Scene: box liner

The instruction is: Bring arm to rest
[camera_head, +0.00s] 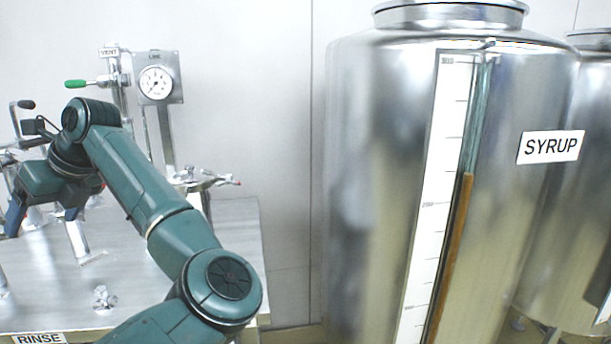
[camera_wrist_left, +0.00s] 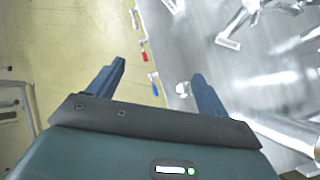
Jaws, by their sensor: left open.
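My left arm comes in from the bottom of the head view and reaches up and left over a metal bench (camera_head: 190,270). My left gripper (camera_head: 43,217) is at the far left with its two blue fingers pointing down. In the left wrist view the gripper (camera_wrist_left: 160,75) has its fingers wide apart with nothing between them. Below them are the bench edge and the yellowish floor (camera_wrist_left: 60,60). My right gripper is in neither view.
A pressure gauge (camera_head: 156,83) and a green-handled valve (camera_head: 78,84) stand behind the arm. A large steel tank (camera_head: 380,150) with a SYRUP label (camera_head: 550,147) stands to the right. Small red (camera_wrist_left: 144,57) and blue (camera_wrist_left: 155,89) handles are near the bench edge.

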